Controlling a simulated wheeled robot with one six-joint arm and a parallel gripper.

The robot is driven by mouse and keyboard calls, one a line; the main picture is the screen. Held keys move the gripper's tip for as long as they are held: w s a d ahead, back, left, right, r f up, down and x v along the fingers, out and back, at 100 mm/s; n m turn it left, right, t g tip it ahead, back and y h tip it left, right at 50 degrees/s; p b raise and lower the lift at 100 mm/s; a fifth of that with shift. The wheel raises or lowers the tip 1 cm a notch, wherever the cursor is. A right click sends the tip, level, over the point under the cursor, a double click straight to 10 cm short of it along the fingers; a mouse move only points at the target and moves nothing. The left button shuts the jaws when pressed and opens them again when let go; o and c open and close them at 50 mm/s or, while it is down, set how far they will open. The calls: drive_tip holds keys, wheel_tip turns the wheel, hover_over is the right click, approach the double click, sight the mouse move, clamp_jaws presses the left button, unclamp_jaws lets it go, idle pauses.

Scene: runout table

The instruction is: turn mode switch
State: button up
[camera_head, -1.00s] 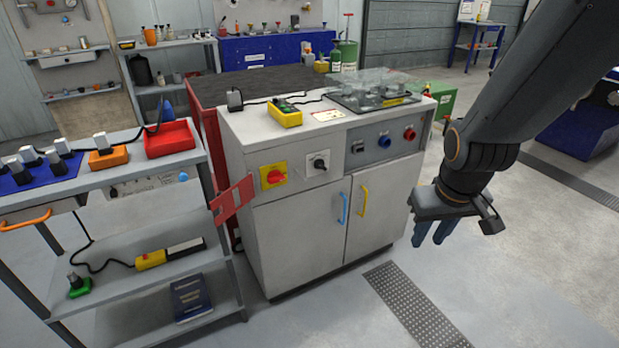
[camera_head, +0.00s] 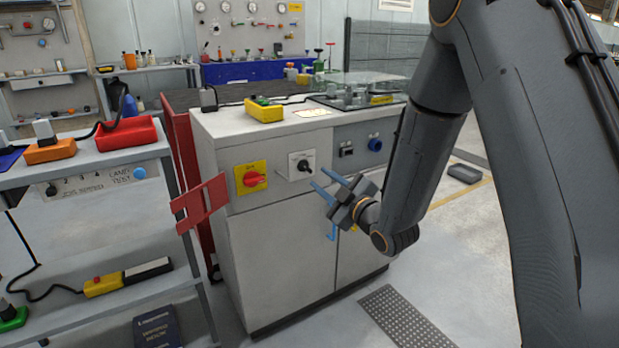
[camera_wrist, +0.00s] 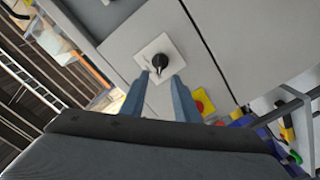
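The mode switch is a black rotary knob (camera_head: 303,165) on a white square plate (camera_head: 293,174) on the front of the grey cabinet. It also shows in the wrist view as a black knob (camera_wrist: 160,62), just beyond and between my fingertips. My gripper (camera_head: 327,178) is open and empty, with two blue fingers pointing toward the cabinet front. The fingertips are a little right of and below the knob in the head view and look apart from it. In the wrist view the gripper (camera_wrist: 159,80) frames the plate, and nothing lies between the fingers.
A red rotary switch (camera_head: 254,179) on a yellow plate sits left of the knob. A blue button (camera_head: 375,144) is to the right. A red panel (camera_head: 200,203) juts out at the cabinet's left edge. A grey shelf cart (camera_head: 92,189) stands at the left.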

sight(306, 168)
drive_tip(key=x, duration=0.7)
drive_tip(key=shift+w+a+b, duration=0.1)
drive_tip(key=shift+b, duration=0.2)
clamp_jaws()
